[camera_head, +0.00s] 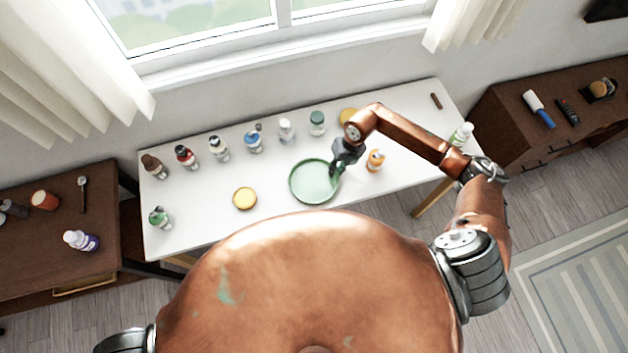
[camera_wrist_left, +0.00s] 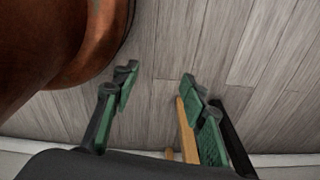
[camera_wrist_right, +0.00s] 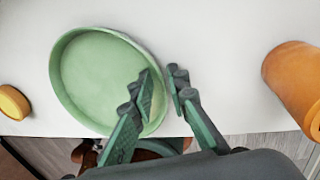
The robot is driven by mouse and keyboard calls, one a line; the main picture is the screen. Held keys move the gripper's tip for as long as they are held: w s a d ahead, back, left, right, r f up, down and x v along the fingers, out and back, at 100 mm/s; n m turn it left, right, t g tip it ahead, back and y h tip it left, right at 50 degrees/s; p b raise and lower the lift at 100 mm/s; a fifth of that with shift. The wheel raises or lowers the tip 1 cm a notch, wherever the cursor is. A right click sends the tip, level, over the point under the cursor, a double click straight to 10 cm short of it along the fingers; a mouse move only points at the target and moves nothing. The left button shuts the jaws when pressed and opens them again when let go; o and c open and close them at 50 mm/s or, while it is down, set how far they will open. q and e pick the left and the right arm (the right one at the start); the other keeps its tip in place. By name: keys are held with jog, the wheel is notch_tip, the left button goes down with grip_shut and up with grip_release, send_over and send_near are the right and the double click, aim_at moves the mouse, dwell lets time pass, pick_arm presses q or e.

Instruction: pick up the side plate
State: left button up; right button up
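The side plate is a round, pale green dish with a raised rim (camera_head: 315,182), lying flat on the white table. It fills the left half of the right wrist view (camera_wrist_right: 95,75). My right gripper (camera_head: 343,165) is at the plate's right edge. In the right wrist view its fingers (camera_wrist_right: 162,88) straddle the rim, one over the inside and one outside. They are partly closed, with a narrow gap still showing between them. My left gripper (camera_wrist_left: 155,85) is open and empty, hanging over the wood floor; it is hidden in the head view.
An orange bottle (camera_head: 375,160) stands just right of my right gripper. A yellow lid (camera_head: 244,198) lies left of the plate. Several bottles line the table's back, including a green-capped jar (camera_head: 317,124). Bare table (camera_head: 210,215) lies to the front left.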

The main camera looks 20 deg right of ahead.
pick_arm(q)
jog(key=shift+s+a, duration=0.15)
jog(key=shift+s, duration=0.85)
jog(key=shift+w, duration=0.25)
